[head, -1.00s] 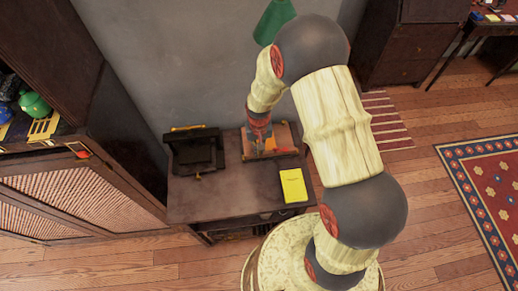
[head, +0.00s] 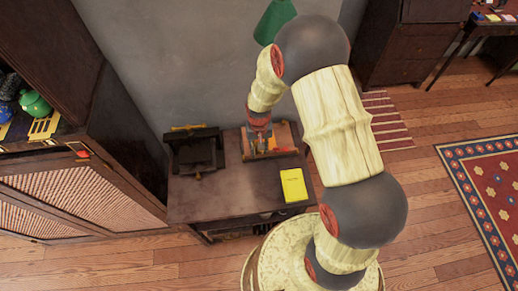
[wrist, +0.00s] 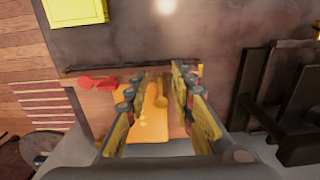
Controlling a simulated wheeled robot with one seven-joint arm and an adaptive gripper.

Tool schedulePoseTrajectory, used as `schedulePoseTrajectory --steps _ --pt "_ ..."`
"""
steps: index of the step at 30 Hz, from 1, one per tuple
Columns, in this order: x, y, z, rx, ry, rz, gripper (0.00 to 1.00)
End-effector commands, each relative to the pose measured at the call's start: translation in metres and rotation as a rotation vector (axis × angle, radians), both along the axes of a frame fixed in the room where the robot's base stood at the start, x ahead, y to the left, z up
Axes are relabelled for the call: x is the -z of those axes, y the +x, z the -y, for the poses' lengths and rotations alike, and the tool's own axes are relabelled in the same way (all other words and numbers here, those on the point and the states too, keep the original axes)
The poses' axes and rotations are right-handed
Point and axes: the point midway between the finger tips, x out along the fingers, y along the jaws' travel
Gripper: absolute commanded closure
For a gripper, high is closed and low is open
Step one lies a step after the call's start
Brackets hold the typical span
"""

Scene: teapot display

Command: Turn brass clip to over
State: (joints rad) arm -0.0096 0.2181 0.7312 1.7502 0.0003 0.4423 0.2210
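A small brass clip (wrist: 161,95) shows in the wrist view as a narrow upright piece on an orange panel (wrist: 152,124). The panel lies on a wooden board on the dark table; the board (head: 287,136) also shows in the head view, partly hidden by my arm. My gripper (wrist: 160,82) is open, with one finger on each side of the clip. A gap shows between the clip and each finger; I cannot tell the height between them. In the head view my gripper (head: 262,142) is over the board, too small to make out well.
A red piece (wrist: 97,83) lies on the board left of my fingers in the wrist view. A black stand (head: 195,150) is left of the board in the head view. A yellow book (head: 293,185) lies at the table's front right. The table (head: 225,195) is bare at front left.

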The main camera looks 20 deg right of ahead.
Motion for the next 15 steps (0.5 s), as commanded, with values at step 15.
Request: schedulePoseTrajectory --steps 15 --pt "-0.056 0.001 0.000 0.000 0.000 0.003 0.76"
